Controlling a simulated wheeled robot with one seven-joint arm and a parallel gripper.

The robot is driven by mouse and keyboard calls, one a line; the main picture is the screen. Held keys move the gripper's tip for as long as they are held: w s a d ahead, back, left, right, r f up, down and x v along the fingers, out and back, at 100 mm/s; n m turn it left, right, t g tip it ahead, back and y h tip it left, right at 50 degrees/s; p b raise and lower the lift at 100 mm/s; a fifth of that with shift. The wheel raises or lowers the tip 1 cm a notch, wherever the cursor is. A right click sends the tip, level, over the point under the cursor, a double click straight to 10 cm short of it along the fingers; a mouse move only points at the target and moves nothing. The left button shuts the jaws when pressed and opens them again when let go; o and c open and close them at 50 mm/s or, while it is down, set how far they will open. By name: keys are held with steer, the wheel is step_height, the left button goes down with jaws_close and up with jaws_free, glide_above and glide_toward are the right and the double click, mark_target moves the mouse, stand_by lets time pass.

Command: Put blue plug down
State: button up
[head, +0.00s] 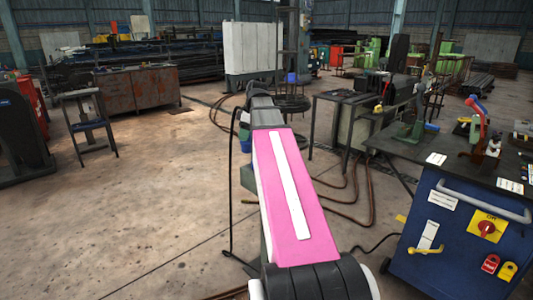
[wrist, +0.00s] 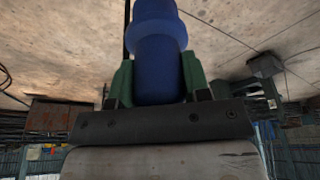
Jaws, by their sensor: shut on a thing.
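The blue plug (wrist: 160,65), a thick cylinder with a wider collar, fills the upper middle of the wrist view. My gripper (wrist: 159,78) is shut on it, with one green finger pressed against each side. The plug's far end is cut off by the top edge of the wrist view. Concrete floor shows behind it, and I see no surface touching it. In the head view my pink arm reaches forward over open floor and hides the gripper; I cannot clearly make out the plug there.
A dark-topped workbench (head: 432,152) with a blue cabinet (head: 455,245) stands at the right, with tools on top. A smaller metal table (head: 345,97) stands beyond it. Hoses (head: 350,205) lie on the floor right of my arm. A stool (head: 88,118) stands left; the floor between is clear.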

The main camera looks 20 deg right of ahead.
steer(key=w+d+m, duration=0.3)
steer(key=w+d, duration=0.3)
steer(key=w, duration=0.1)
steer(key=shift+t+h, duration=0.4)
steer(key=shift+w+d+f, duration=0.3)
steer(key=shift+d+f, duration=1.55)
steer(key=shift+d, duration=0.1)
steer(key=shift+w+d+f, duration=0.3)
steer(key=shift+d+f, duration=1.55)
steer(key=shift+d, duration=0.15)
steer(key=shift+w+d+f, duration=0.3)
steer(key=shift+d+f, duration=1.55)
steer(key=shift+d, duration=0.1)
steer(key=o, duration=1)
steer(key=shift+f, duration=0.15)
steer(key=shift+o, duration=0.2)
steer(key=v, duration=1.2)
